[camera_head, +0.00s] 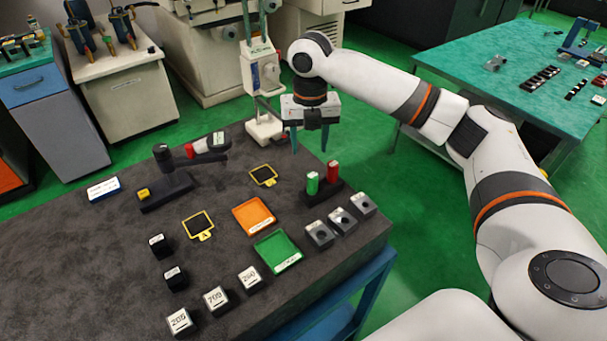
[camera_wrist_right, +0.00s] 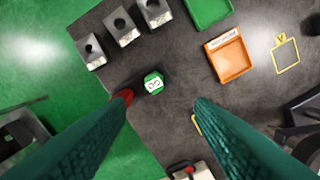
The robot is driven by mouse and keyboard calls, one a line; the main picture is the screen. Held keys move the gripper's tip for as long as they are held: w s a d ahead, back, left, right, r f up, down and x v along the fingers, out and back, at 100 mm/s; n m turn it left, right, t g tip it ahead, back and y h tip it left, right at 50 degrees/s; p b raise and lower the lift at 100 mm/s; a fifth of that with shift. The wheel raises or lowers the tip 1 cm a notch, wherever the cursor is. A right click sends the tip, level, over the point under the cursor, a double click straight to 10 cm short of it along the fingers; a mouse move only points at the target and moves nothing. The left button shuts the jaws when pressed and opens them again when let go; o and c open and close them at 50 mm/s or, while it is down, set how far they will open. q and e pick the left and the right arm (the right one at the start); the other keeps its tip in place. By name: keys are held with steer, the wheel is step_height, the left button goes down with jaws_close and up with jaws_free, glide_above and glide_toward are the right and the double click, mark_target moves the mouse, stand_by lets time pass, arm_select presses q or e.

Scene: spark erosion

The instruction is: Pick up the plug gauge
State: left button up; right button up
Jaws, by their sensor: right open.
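What looks like the plug gauge is a pair of upright cylinders, a green one (camera_head: 312,183) and a red one (camera_head: 332,172), at a black base near the table's right edge. My right gripper (camera_head: 309,145) is open and empty, pointing down above and behind the gauge. In the right wrist view the fingertips (camera_wrist_right: 163,101) are spread, with the green end beyond the gap. My left gripper is not in view.
Grey holed blocks (camera_head: 342,221), an orange tray (camera_head: 254,214) and a green tray (camera_head: 278,252) lie near the gauge. A dark stand (camera_head: 167,190) is further left. Labelled black blocks (camera_head: 215,299) line the front. The dark table's (camera_head: 90,265) left part is clear.

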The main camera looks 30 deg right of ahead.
mark_target(313, 175)
steer(key=f, duration=0.2)
steer(key=s+f+p, duration=0.1)
steer(key=f, duration=0.2)
steer(key=shift+f, duration=0.25)
steer(key=shift+w+f+p, duration=0.15)
steer(key=shift+f+p, duration=0.2)
steer(key=shift+p, duration=0.05)
steer(key=f, duration=0.1)
steer(key=f+p, duration=0.1)
steer(key=f, duration=0.1)
steer(key=shift+d+f+p, duration=0.25)
steer(key=shift+f+p, duration=0.05)
steer(key=shift+f, duration=0.55)
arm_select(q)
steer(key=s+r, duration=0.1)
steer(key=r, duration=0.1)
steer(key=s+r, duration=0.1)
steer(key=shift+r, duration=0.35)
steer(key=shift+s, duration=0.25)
arm_select(e)
jaws_close()
